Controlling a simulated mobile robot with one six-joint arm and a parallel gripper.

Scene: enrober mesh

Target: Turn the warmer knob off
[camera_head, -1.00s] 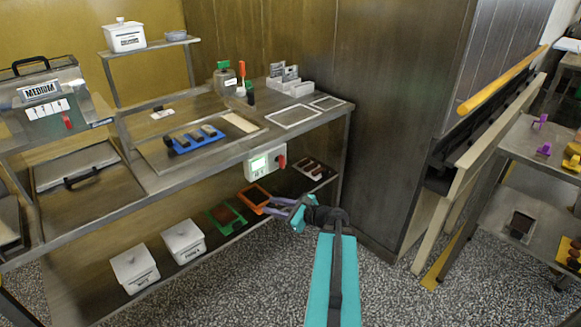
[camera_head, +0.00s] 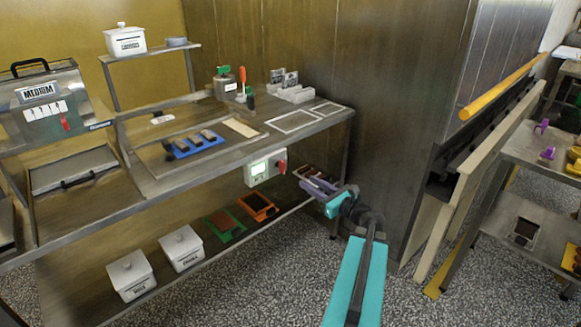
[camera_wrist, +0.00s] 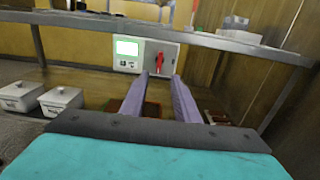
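The warmer control box (camera_head: 262,168) is pale, with a lit green screen, and is fixed to the front edge of the bench. Its red knob (camera_head: 281,167) is on the right side of the box. In the wrist view the box (camera_wrist: 127,54) is straight ahead, and the red knob (camera_wrist: 160,62) stands roughly upright on a grey plate. My gripper (camera_wrist: 160,78) is open and empty, its two purple fingers apart, pointing toward the knob from a short distance. In the head view my gripper (camera_head: 308,183) is right of and below the knob, with no contact visible.
The bench edge (camera_wrist: 230,44) runs above my fingers. On the lower shelf are white lidded boxes (camera_head: 130,274), a green tray (camera_head: 224,225) and an orange tray (camera_head: 258,206). A dark wall (camera_head: 400,110) stands to the right.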

